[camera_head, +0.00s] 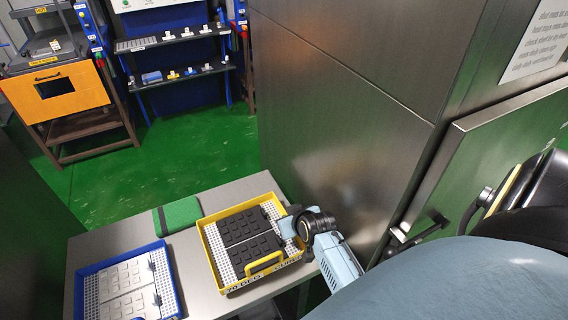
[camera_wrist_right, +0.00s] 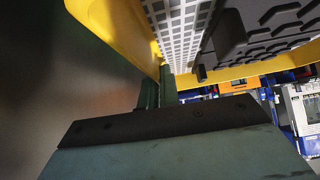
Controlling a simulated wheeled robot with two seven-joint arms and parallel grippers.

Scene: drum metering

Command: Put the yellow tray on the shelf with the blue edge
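The yellow tray (camera_head: 215,257) is on the grey table, with a white perforated floor, two black panels and a yellow handle at its near side. My right gripper (camera_head: 300,226) is at the tray's right wall. In the right wrist view its fingers (camera_wrist_right: 159,90) are close together with the yellow tray wall (camera_wrist_right: 118,25) between them. The gripper looks shut on that wall. A blue-framed rack (camera_head: 178,60) with dark shelves stands at the back. I cannot tell which shelf has a blue edge. My left gripper is not in view.
A blue tray (camera_head: 84,270) with white panels lies at the table's left. A green box (camera_head: 177,215) lies behind the trays. A steel cabinet (camera_head: 335,110) stands close on the right. An orange-fronted machine (camera_head: 55,90) is at the back left. The green floor between is clear.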

